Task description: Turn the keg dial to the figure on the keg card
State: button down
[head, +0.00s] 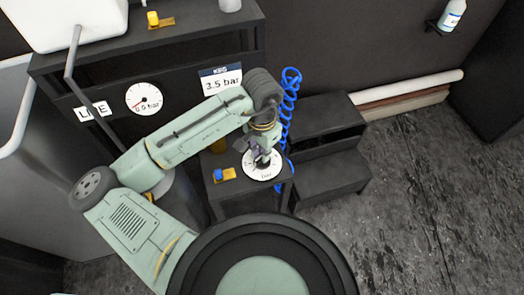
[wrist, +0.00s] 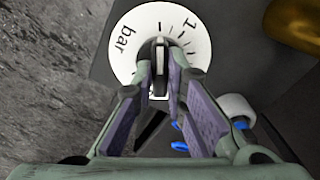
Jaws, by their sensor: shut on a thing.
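The keg dial is a white round plate (head: 264,174) with black marks and "bar" on it, lying on a dark stand. In the wrist view the dial (wrist: 127,52) shows "1", "bar" and tick marks; other figures are hidden. My gripper (head: 262,158) is over its middle. In the wrist view my gripper (wrist: 161,75) is shut on the dial's narrow upright knob (wrist: 160,50), whose far end points toward the tick marks left of the "1". The keg card (head: 220,80), headed "KEG", appears to read 3.5 bar; its first digit is small.
A round gauge (head: 144,99) reading "0.0 bar" sits beside a partly covered "LINE" label (head: 93,111). A blue tap (head: 219,174) stands left of the dial. A coiled blue hose (head: 289,95) hangs behind it. Dark steps (head: 325,125) stand right; open floor lies beyond.

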jog(key=m+b, duration=0.2)
jog(key=m, duration=0.4)
jog(key=shift+f+m, duration=0.15)
jog(key=shift+m, duration=0.15)
jog(key=m+b, duration=0.2)
jog(key=m, duration=0.1)
jog(key=m+b, duration=0.2)
jog(key=m, duration=0.2)
jog(key=m+b, duration=0.1)
jog(key=m, duration=0.2)
jog(key=shift+m, duration=0.4)
jog(key=m+b, duration=0.1)
jog(key=m, duration=0.2)
jog(key=shift+m+b, duration=0.3)
jog(key=shift+b, duration=0.1)
jog(key=m+b, duration=0.2)
jog(key=m, duration=0.4)
jog(key=shift+m, duration=0.4)
